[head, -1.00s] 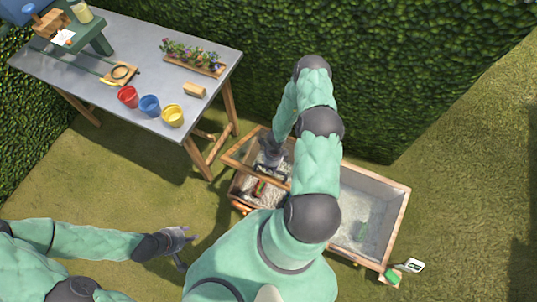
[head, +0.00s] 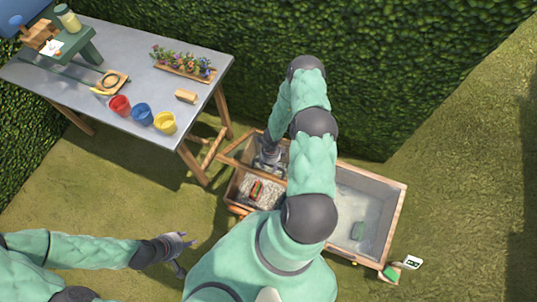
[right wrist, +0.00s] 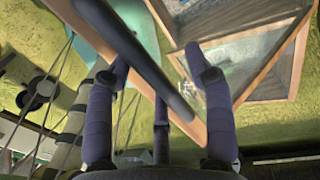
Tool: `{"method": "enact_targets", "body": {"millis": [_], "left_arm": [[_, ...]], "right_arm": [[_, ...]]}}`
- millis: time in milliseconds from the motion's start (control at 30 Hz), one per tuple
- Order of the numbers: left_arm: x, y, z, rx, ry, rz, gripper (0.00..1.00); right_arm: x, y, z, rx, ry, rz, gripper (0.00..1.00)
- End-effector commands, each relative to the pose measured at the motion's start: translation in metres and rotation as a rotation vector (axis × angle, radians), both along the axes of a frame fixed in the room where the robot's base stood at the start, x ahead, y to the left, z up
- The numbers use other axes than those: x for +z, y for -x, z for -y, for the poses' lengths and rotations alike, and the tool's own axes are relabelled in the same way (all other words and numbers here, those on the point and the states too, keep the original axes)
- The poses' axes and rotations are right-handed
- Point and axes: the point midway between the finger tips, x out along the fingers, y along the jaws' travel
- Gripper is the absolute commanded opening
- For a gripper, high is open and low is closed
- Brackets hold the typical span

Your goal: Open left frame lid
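The planter frame has a left bay (head: 238,192) with a wooden rim, pale gravel and a small red and green item (head: 257,190) inside. Its glazed left lid (head: 238,150) is tilted up along the back, and the front of the bay is uncovered. My right gripper (head: 268,157) is at the lid, partly hidden by my arm. In the right wrist view my right gripper's fingers (right wrist: 158,74) are spread, with a dark bar (right wrist: 135,50) crossing between them and a wooden edge beside it. I cannot tell whether they touch the lid. My left gripper (head: 183,254) is open and empty over the grass.
A grey table (head: 90,75) stands at upper left with red, blue and yellow pots (head: 141,114) and a flower tray (head: 183,64). A hedge (head: 420,60) stands behind. Grass is clear at right.

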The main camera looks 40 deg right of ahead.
Motion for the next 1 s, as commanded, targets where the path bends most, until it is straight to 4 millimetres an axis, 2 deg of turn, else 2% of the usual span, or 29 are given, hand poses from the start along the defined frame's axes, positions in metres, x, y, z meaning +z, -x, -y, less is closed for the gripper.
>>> {"method": "enact_targets", "body": {"millis": [400,533,667,1000], "left_arm": [[0.001,0.0,0.0,0.0,0.0,0.0,0.4],[0.001,0.0,0.0,0.0,0.0,0.0,0.4],[0.001,0.0,0.0,0.0,0.0,0.0,0.4],[0.001,0.0,0.0,0.0,0.0,0.0,0.4]], "right_arm": [[0.0,0.0,-0.004,0.001,-0.006,-0.001,0.49],[0.007,0.0,-0.003,0.002,-0.006,0.0,0.49],[0.024,-0.001,0.0,0.001,-0.005,0.0,0.49],[0.088,-0.005,0.008,-0.001,-0.003,0.001,0.49]]}}
